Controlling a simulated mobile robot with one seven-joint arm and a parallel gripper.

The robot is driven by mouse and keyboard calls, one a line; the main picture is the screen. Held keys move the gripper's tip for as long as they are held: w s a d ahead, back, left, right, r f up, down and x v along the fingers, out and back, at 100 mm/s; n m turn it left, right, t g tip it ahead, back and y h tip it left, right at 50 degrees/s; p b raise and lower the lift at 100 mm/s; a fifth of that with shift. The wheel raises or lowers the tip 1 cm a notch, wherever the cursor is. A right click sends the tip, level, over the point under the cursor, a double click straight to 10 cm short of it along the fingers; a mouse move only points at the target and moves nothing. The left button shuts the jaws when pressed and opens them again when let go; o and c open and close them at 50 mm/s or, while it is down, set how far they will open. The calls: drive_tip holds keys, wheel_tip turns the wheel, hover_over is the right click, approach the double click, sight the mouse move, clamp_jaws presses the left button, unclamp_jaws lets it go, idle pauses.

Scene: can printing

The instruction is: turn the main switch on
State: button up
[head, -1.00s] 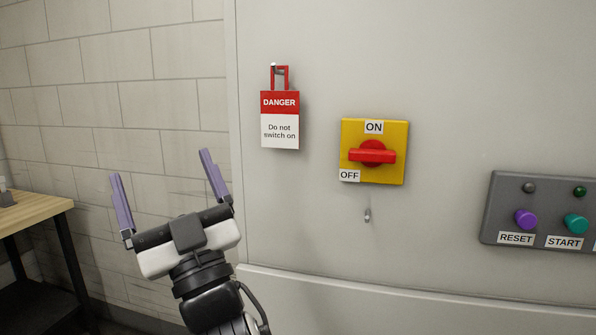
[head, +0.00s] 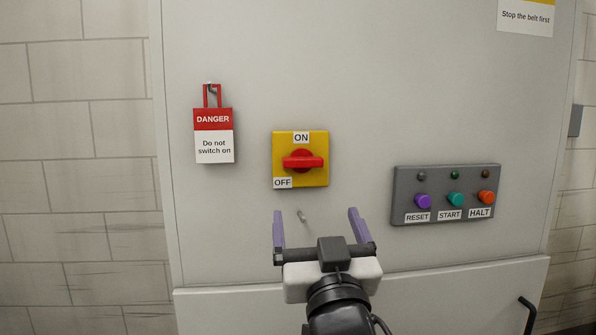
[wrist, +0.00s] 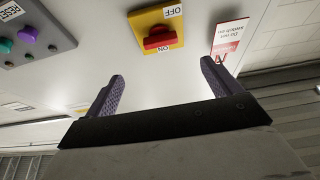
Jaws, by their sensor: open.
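The main switch is a yellow plate (head: 314,177) with a red rotary handle (head: 303,161) on the grey cabinet front. The handle lies horizontal. The ON label is above it and the OFF label is at the lower left. In the wrist view the switch handle (wrist: 160,39) shows upside down, beyond and between the fingers. My gripper (head: 318,212) is open and empty, below and slightly right of the switch in the head view, apart from it. It also shows in the wrist view (wrist: 162,78) with both purple fingers spread.
A red and white danger tag (head: 214,146) hangs on a hook left of the switch, reading "Do not switch on". A grey button box (head: 446,195) with RESET, START and HALT is at the right.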

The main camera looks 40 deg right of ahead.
sight(304, 167)
drive_tip(key=p+x, duration=1.1)
drive_tip(key=x, duration=0.2)
drive_tip(key=shift+w+d+r, duration=0.1)
drive_tip(key=shift+w+r, duration=0.15)
drive_tip(key=shift+w, duration=0.05)
drive_tip(key=c, duration=1)
